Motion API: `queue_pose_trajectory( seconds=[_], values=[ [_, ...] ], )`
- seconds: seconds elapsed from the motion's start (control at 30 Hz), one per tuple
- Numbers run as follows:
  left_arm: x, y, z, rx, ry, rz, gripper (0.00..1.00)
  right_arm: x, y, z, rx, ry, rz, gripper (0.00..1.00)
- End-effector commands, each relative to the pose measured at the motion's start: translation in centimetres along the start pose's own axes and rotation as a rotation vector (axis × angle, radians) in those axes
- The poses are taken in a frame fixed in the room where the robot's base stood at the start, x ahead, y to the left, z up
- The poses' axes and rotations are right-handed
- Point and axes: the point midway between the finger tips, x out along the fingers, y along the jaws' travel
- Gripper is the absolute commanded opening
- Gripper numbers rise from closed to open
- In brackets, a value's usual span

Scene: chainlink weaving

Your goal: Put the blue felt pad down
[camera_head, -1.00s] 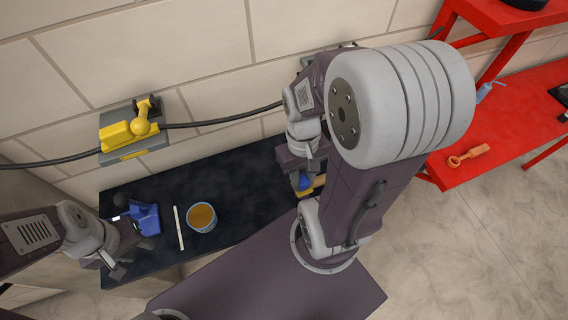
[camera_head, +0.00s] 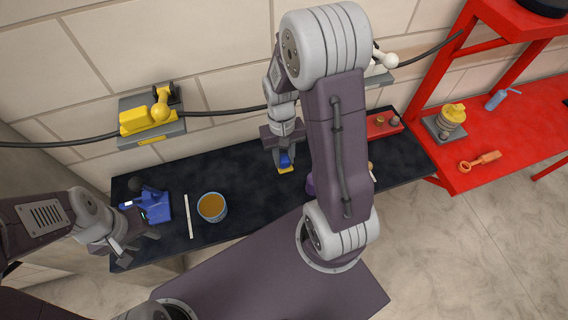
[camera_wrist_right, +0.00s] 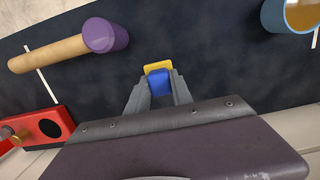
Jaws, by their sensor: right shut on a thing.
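The blue felt pad (camera_wrist_right: 159,84) sits between the fingers of my right gripper (camera_wrist_right: 158,92) in the right wrist view, with a yellow part (camera_wrist_right: 158,66) at its far end. In the head view the blue pad (camera_head: 285,160) and its yellow edge show below my right gripper (camera_head: 285,163), over the black table top (camera_head: 240,175). I cannot tell whether the pad touches the table. My left gripper (camera_head: 135,245) is open and empty near the table's front left edge.
A blue tool (camera_head: 152,207), a white strip (camera_head: 188,216) and a cup with brown contents (camera_head: 211,207) are on the left of the table. The table between cup and right gripper is clear.

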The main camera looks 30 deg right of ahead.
Motion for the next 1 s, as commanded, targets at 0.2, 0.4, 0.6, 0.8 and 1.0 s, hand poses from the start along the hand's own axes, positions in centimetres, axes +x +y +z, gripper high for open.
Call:
queue_pose_trajectory(
  seconds=[0.2,0.4,0.6,0.8,1.0],
  values=[
    [0.1,0.0,0.0,0.0,0.0,0.0,0.36,3.2,0.0,-0.2,0.0,-0.005,0.0,0.0],
    [0.1,0.0,0.0,0.0,0.0,0.0,0.36,4.0,0.0,-0.4,0.0,0.001,0.0,0.0],
    [0.3,0.0,0.0,0.0,0.0,0.0,0.36,4.3,0.1,-0.5,0.0,0.0,0.0,0.0],
    [0.3,0.0,0.0,0.0,0.0,0.0,0.36,4.3,0.1,-0.5,0.0,0.0,0.0,0.49],
    [0.2,0.0,0.0,0.0,0.0,0.0,0.36,4.2,0.1,-0.5,0.0,0.0,0.0,0.49]
  ],
)
